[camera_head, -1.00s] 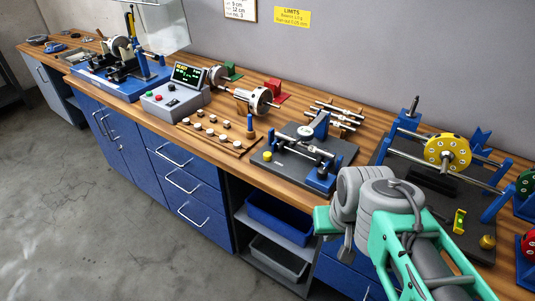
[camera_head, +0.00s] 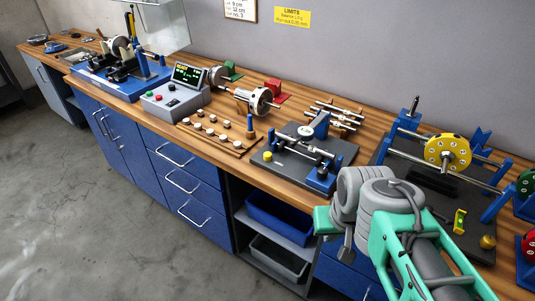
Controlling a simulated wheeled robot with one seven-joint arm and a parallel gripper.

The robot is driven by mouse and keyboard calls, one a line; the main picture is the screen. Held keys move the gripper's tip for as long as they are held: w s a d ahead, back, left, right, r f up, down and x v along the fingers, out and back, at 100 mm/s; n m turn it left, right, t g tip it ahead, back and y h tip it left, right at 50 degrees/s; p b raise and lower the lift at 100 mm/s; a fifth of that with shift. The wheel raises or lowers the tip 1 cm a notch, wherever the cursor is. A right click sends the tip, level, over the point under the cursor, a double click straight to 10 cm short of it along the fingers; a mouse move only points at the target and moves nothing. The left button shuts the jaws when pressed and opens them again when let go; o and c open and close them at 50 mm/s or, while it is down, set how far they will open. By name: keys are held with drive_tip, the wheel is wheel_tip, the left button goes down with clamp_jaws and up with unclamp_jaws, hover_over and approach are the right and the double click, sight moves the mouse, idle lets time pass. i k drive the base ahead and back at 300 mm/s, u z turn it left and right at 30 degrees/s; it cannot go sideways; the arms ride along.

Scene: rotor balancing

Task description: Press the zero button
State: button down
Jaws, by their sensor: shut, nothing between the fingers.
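A grey control box (camera_head: 176,101) with a tilted dark screen (camera_head: 187,75) stands on the bench left of centre. Its sloped front has small red and green buttons (camera_head: 151,94); their labels are too small to read, so I cannot tell which is the zero button. My gripper (camera_head: 346,245) is at the lower right, in front of the bench edge, far from the box. Only a small grey end piece beside a green part shows below my grey wrist. It looks shut and empty, touching nothing.
A dark fixture plate (camera_head: 337,151) with a yellow knob (camera_head: 267,156) stands between box and arm. A wooden tray (camera_head: 240,151) of small weights, a rotor (camera_head: 259,100) and a stand with a yellow disc (camera_head: 447,151) fill the bench. Open floor lies in front.

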sight(268, 155)
drive_tip(key=k, duration=1.3)
drive_tip(key=u, duration=1)
drive_tip(key=i, duration=0.95)
drive_tip(key=u, duration=0.75)
drive_tip(key=i, duration=0.85)
drive_tip(key=z, duration=0.85)
drive_tip(key=i, duration=0.85)
drive_tip(key=z, duration=0.95)
